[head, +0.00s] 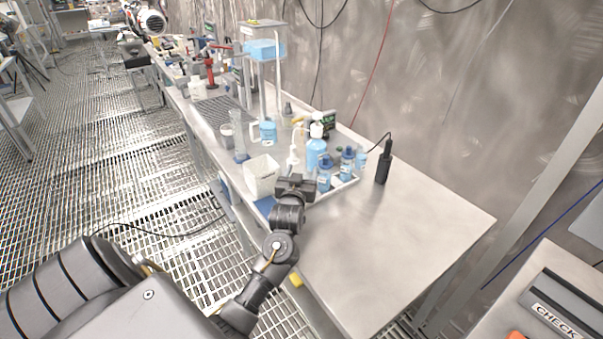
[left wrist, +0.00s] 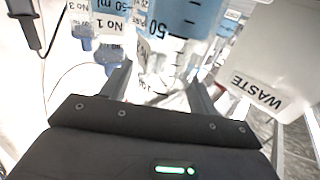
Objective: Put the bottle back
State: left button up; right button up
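My left gripper (head: 296,184) is low over the near edge of the bench, between the white waste container and the blue-labelled bottles. In the left wrist view its two fingers (left wrist: 158,95) are spread apart. A clear graduated vessel with a blue part (left wrist: 172,50) shows beyond and between them; I see no firm contact. Small blue-capped bottles (head: 324,172), (head: 346,160) stand on a white tray (head: 344,185) just right of the gripper. My right gripper is not in view.
The waste container (head: 261,176) stands close left of my gripper and also shows in the wrist view (left wrist: 262,75). A taller blue bottle (head: 316,152) stands behind. A black upright device (head: 383,163) is to the right. The bench (head: 420,220) is clear at its right end.

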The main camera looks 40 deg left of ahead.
pick_arm(q)
jog(key=shift+r, duration=0.15)
jog(key=shift+s+d, duration=0.2)
jog(key=shift+s, duration=0.1)
jog(key=v, duration=1.1)
jog(key=shift+b, duration=0.4)
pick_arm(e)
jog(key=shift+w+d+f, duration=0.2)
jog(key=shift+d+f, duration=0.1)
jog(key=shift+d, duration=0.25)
pick_arm(q)
jog(key=shift+s+d, duration=0.1)
jog(key=shift+d, duration=0.05)
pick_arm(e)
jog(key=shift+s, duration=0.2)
